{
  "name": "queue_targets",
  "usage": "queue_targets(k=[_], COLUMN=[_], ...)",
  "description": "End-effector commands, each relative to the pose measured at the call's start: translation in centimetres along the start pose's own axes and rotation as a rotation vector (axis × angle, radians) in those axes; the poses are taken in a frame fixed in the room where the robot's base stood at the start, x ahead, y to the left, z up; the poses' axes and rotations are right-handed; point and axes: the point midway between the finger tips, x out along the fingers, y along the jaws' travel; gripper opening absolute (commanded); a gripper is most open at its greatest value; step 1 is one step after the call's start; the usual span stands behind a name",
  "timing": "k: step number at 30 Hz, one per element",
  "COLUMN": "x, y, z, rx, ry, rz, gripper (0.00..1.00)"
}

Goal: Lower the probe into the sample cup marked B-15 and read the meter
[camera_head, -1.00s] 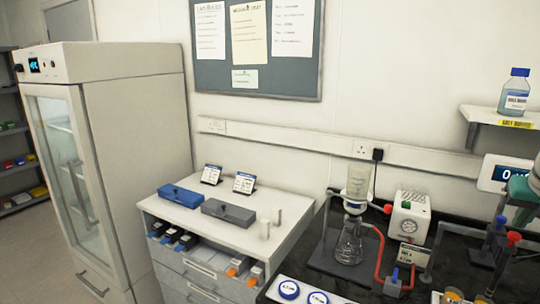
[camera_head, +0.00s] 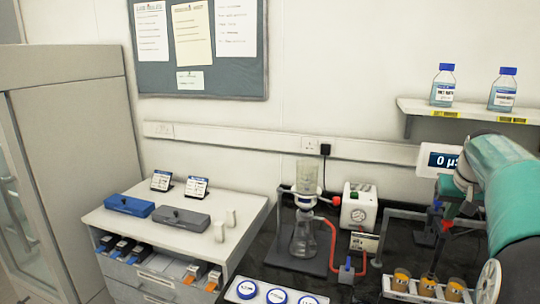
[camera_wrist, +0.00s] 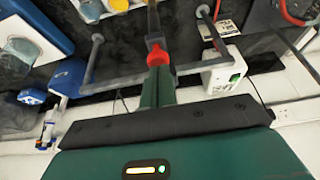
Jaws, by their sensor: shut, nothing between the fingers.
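The meter (camera_head: 440,160) hangs on the wall at the right; its display starts with 0, the rest is cut by my arm. Several sample cups with amber contents, such as the cup (camera_head: 401,280), stand in a pale rack at the lower right; I cannot read B-15 on any. A dark upright probe with a red top (camera_head: 447,224) is above the cups; the red top (camera_wrist: 158,56) also shows in the wrist view. My gripper (camera_wrist: 160,82) is shut and empty, its green fingers close to the red top. Whether they touch it, I cannot tell.
A grey bar stand (camera_head: 405,214) surrounds the probe. Left of it are a white box with a dial (camera_head: 358,208), a glass flask (camera_head: 303,236) and red tubing. A shelf (camera_head: 470,112) with two bottles is above. Blue-lidded jars (camera_head: 277,296) line the front edge.

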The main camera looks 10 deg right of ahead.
Motion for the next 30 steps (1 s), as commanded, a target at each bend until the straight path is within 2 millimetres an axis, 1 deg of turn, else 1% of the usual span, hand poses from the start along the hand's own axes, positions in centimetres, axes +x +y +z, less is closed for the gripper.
queue_targets(k=[27, 30], x=[3.1, 2.9], y=[0.0, 0.0], z=[1.3, 1.2], rx=[0.0, 0.0], ry=[-0.001, 0.0], rz=[0.0, 0.0], gripper=[0.0, 0.0])
